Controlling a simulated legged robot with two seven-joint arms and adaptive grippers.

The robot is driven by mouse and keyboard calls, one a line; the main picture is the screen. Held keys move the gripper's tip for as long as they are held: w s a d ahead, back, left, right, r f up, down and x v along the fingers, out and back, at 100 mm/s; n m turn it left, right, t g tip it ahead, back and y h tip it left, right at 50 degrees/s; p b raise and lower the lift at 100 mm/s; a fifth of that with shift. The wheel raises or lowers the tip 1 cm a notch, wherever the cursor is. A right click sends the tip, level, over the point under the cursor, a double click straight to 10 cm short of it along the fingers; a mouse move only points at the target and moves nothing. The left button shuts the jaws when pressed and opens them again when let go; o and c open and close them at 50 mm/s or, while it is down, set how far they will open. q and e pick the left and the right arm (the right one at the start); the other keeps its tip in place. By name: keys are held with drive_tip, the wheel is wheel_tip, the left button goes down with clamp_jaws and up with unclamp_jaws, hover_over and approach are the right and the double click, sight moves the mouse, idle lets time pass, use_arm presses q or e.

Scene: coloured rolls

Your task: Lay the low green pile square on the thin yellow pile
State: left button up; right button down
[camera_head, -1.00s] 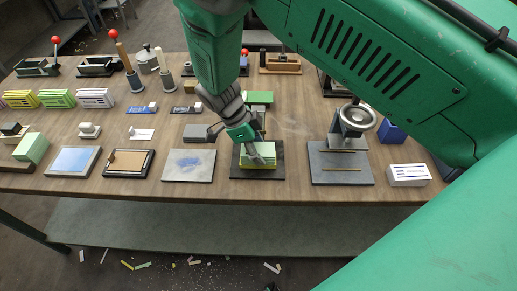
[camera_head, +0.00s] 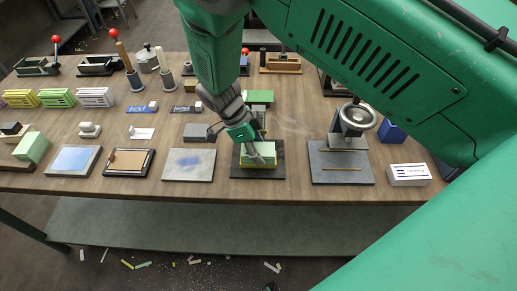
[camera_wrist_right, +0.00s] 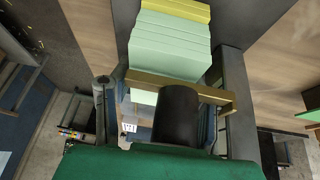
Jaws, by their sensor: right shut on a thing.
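The low green pile (camera_head: 268,149) is pale green and sits over the thin yellow pile (camera_head: 262,165) on a dark board. Only a narrow yellow band shows below the green in the head view. My right gripper (camera_head: 257,158) comes down from above and is shut on the green pile. In the right wrist view the green pile (camera_wrist_right: 170,42) runs up the middle, with a strip of the yellow pile (camera_wrist_right: 186,9) beyond its far end. Whether the two piles touch, and how exactly their edges line up, I cannot tell. My left gripper is not in view.
The dark board (camera_head: 241,173) lies near the table's front edge. A grey plate (camera_head: 188,177) with a blue smear lies left of it. A grey stand with a round wheel (camera_head: 357,118) stands to the right, with a white labelled box (camera_head: 409,175) beyond.

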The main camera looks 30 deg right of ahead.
drive_tip(key=c, duration=0.8)
unclamp_jaws()
drive_tip(key=shift+o, duration=0.2)
drive_tip(key=shift+a+r, duration=0.1)
drive_tip(key=shift+w, duration=0.1)
